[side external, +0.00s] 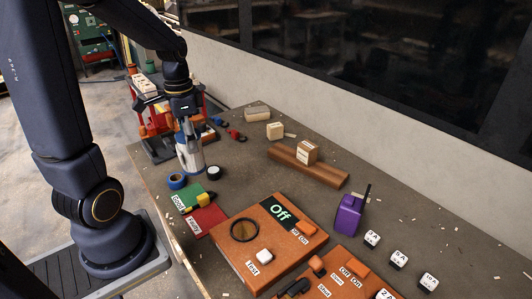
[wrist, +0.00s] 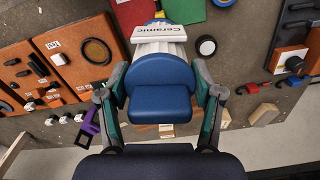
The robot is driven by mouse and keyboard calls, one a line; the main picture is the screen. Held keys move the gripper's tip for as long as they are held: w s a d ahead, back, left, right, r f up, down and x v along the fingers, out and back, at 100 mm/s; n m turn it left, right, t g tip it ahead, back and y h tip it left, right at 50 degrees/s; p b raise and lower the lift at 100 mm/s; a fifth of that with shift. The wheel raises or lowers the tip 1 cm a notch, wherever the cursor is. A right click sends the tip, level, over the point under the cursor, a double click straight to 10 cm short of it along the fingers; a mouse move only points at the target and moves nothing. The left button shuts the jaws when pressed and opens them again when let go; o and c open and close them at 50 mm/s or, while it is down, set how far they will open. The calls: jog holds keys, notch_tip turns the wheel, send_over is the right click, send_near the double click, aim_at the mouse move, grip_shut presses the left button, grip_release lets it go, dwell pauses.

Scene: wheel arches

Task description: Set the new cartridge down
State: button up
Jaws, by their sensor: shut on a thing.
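My gripper (side external: 185,122) points down at the far left part of the table and is shut on the new cartridge (side external: 191,156). The cartridge looks like a white body with a blue top and is roughly upright. In the wrist view its blue top (wrist: 160,104) sits between my two fingers, with a white ribbed part and a label reading "Ceramic" beyond it. I cannot tell whether its base touches the table.
An orange test box (side external: 265,262) with a round dark ring and an "Off" display stands to the right. A blue roll (side external: 177,181) and a black roll (side external: 213,172) lie close to the cartridge. A wooden beam (side external: 300,165), purple holder (side external: 349,215) and white blocks stand further right.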

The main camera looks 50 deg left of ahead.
jog(key=s+a+f+n, duration=0.2)
jog(key=s+a, duration=0.1)
jog(key=a, duration=0.8)
jog(key=w+a+f, duration=0.9)
jog(key=w+f, duration=0.1)
jog(key=f, duration=0.2)
jog(key=shift+w+f, duration=0.3)
jog(key=shift+f, duration=0.05)
jog(key=shift+f, duration=0.15)
jog(key=o, duration=1.2)
jog(key=shift+o, duration=0.2)
